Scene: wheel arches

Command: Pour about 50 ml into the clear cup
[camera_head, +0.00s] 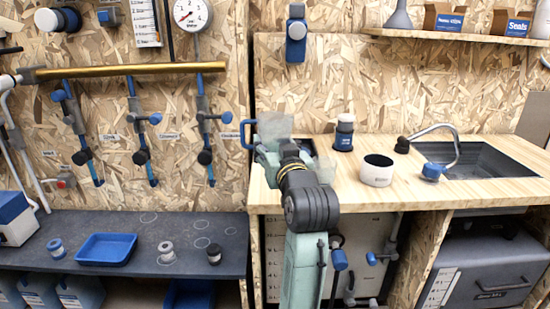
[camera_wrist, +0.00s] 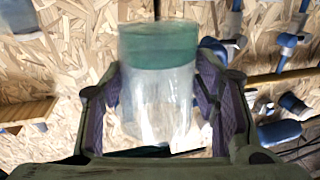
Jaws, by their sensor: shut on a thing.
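My gripper (camera_wrist: 163,105) is shut on a clear vessel (camera_wrist: 160,85), with a finger on each side of it. A teal band, which looks like liquid, fills the end of the vessel at the top of the wrist picture. That picture appears upside down. In the head view the vessel (camera_head: 274,124) is held at the counter's left end, with a blue handle-like loop at its left. My gripper (camera_head: 272,153) partly hides it.
A dark bench (camera_head: 130,225) at lower left carries a blue tray (camera_head: 106,248).

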